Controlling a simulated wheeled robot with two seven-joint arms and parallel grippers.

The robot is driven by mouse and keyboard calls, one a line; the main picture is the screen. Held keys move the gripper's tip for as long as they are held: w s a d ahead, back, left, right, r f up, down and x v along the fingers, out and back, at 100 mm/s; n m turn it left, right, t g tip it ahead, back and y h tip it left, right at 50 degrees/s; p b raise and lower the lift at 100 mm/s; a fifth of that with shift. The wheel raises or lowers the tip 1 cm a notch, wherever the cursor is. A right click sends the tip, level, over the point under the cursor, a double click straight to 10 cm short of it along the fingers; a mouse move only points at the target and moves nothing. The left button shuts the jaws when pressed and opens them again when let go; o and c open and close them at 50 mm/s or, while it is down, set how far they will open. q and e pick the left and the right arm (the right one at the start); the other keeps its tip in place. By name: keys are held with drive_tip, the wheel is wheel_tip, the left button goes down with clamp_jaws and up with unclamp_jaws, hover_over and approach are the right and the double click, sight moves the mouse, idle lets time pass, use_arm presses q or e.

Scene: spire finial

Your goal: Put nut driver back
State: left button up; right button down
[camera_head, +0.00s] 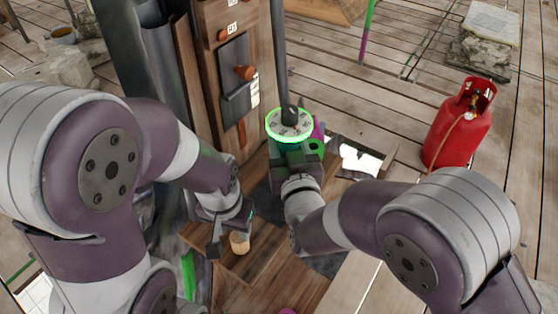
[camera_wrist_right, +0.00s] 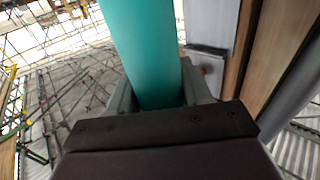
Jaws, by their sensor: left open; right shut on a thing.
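My right gripper (camera_head: 296,158) is shut on a teal cylinder (camera_wrist_right: 143,50), which rises between its fingers in the right wrist view. In the head view a round disc (camera_head: 289,127) with a bright green rim and a black knob sits above that gripper, with teal below the rim. I cannot tell for certain whether the teal cylinder is the nut driver. My left gripper (camera_head: 228,235) is open and low over the wooden surface. A small pale wooden piece (camera_head: 239,243) shows right at its fingers; I cannot tell whether they touch.
A wooden post (camera_head: 214,60) with a dark holder (camera_head: 236,75) and orange-brown knobs stands behind the grippers. A red gas cylinder (camera_head: 459,125) stands at the right on plank flooring. Stone blocks (camera_head: 485,52) lie at the back right. Open planks lie between post and cylinder.

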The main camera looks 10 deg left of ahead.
drive_tip(key=shift+a+f, duration=0.4)
drive_tip(key=shift+a, duration=0.45)
use_arm(q)
drive_tip(key=shift+f, duration=0.1)
use_arm(e)
drive_tip(key=shift+w+f, duration=0.1)
drive_tip(key=shift+f, duration=1.9)
use_arm(q)
drive_tip(key=shift+f+b, duration=0.1)
drive_tip(key=shift+b, duration=0.2)
use_arm(e)
drive_tip(key=shift+c, duration=2.4)
unclamp_jaws()
drive_tip(key=shift+f, duration=0.2)
drive_tip(key=shift+r, duration=0.1)
